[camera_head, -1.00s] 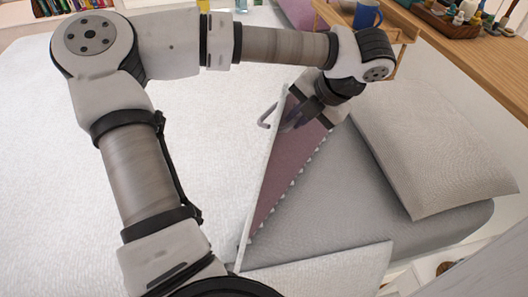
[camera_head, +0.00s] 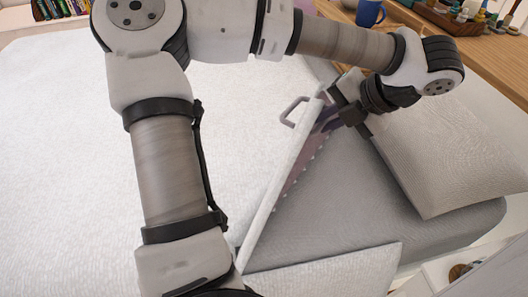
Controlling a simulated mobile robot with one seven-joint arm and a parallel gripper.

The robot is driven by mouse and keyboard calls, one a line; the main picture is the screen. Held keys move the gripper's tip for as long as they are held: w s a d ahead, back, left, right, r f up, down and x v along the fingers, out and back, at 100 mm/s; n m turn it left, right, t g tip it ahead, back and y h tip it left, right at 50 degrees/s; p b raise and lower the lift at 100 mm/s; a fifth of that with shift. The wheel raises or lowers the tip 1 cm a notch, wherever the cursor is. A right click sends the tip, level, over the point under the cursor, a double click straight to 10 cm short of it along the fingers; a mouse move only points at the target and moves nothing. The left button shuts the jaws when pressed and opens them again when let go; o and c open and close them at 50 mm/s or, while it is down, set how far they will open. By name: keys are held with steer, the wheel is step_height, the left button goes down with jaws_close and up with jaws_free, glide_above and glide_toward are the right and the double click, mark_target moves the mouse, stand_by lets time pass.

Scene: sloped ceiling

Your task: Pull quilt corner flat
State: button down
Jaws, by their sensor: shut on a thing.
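A white quilt (camera_head: 70,150) covers most of the bed. Its edge (camera_head: 268,208) rises in a fold along the right side, and a strip of purple underside (camera_head: 296,176) with a scalloped trim shows beneath it. My gripper (camera_head: 328,116) is shut on the quilt at the upper end of this fold, beside a small grey loop (camera_head: 292,111) at the edge. My arm crosses above the bed and hides part of the quilt. The exact grip between the fingers is small and partly hidden.
A grey sheet (camera_head: 340,205) lies bare right of the fold. A light pillow (camera_head: 450,150) rests at the right, close to my gripper. A wooden shelf (camera_head: 480,70) with a blue mug (camera_head: 369,13) and small bottles runs along the upper right. Books (camera_head: 60,8) stand at the upper left.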

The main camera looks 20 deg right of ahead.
steer(key=shift+s+d+r, duration=0.15)
steer(key=shift+d+r, duration=0.05)
steer(key=shift+s+d+f+t+b, duration=0.25)
steer(key=shift+s+d+f+b, duration=0.15)
steer(key=shift+s, duration=0.25)
steer(key=shift+s+d+f+t+b, duration=0.25)
steer(key=shift+s+d, duration=0.25)
steer(key=shift+s, duration=0.15)
steer(key=shift+s+d+f+t+y+p, duration=0.2)
steer(key=shift+s+d+f+p, duration=0.15)
steer(key=shift+s+f, duration=0.2)
steer(key=shift+s+d+f+t+y+p, duration=0.1)
steer(key=shift+s+d+f+y+p, duration=0.15)
steer(key=shift+s+f, duration=0.25)
